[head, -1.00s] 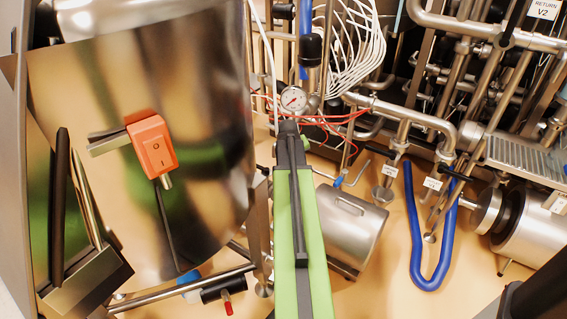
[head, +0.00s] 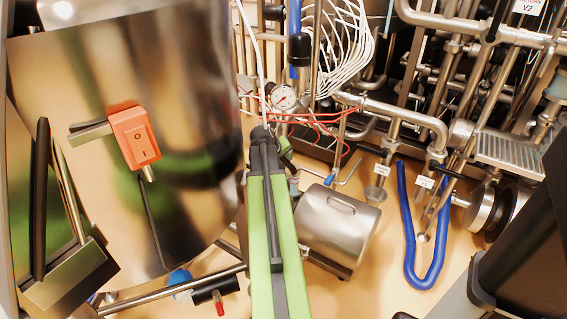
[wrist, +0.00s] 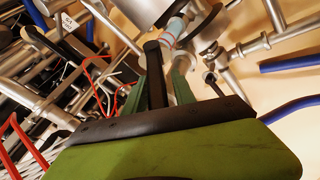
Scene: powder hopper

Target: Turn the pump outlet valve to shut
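My gripper (wrist: 163,90) shows in the wrist view with two green fingers spread apart. A dark upright lever (wrist: 152,60) shows in line with the gap between them; I cannot tell whether they touch it, or whether it is the pump outlet valve's handle. In the head view my green arm reaches up the middle and its end hides what lies behind it. A silver pump or motor body (head: 335,228) sits just right of the arm. Beyond the arm's end is a round gauge (head: 284,98) with red wires. Two labelled pipe fittings (head: 381,171) (head: 424,182) stand to the right.
A large shiny hopper (head: 190,80) with an orange switch box (head: 135,137) fills the left. A blue hose (head: 410,240) loops on the right. Dense pipework (head: 480,90) crowds the back right. Some tan floor is clear around the hose.

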